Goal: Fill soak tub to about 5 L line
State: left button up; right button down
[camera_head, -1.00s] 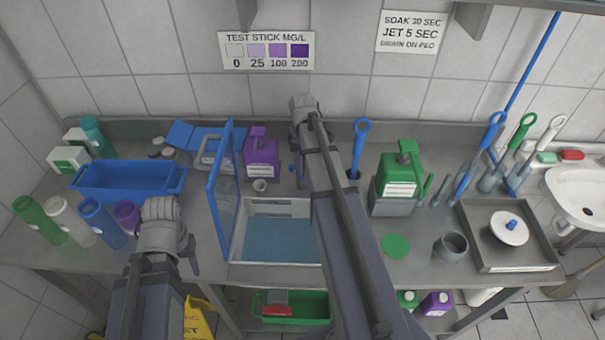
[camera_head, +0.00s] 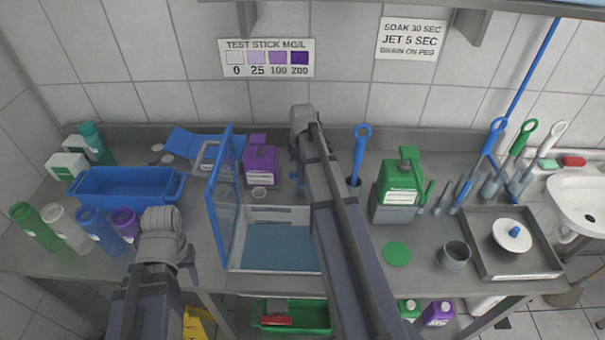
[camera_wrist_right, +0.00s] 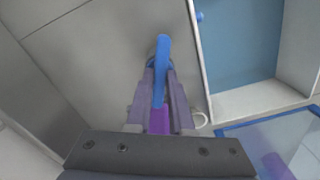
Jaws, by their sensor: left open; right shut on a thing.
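The soak tub (camera_head: 290,216) is a pale box set in the counter, with blue water (camera_head: 278,248) in its lower part. No volume marks can be read. It also shows in the right wrist view (camera_wrist_right: 255,103). My right arm crosses the tub's right side and hides it. My right gripper (camera_wrist_right: 161,85) is shut on a blue lever (camera_wrist_right: 162,60) behind the tub, over a round grey part; the head view hides these fingers. My left gripper (camera_head: 190,262) is open and empty, left of the tub in front of the counter's middle.
A blue-framed clear lid (camera_head: 213,200) stands upright along the tub's left side. A purple jug (camera_head: 261,160) and a small cup (camera_head: 259,193) stand behind. A green jug (camera_head: 399,180) and a blue-handled brush (camera_head: 361,140) stand right. A blue bin (camera_head: 125,187) stands left.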

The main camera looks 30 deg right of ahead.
jog(key=n, duration=0.5)
dwell(0.4)
jog(key=c, duration=0.8)
grip_release()
notch_tip(320, 180, up, 8)
jog(key=p, duration=0.8)
jog(key=shift+f, duration=0.1)
jog(key=shift+f, duration=0.1)
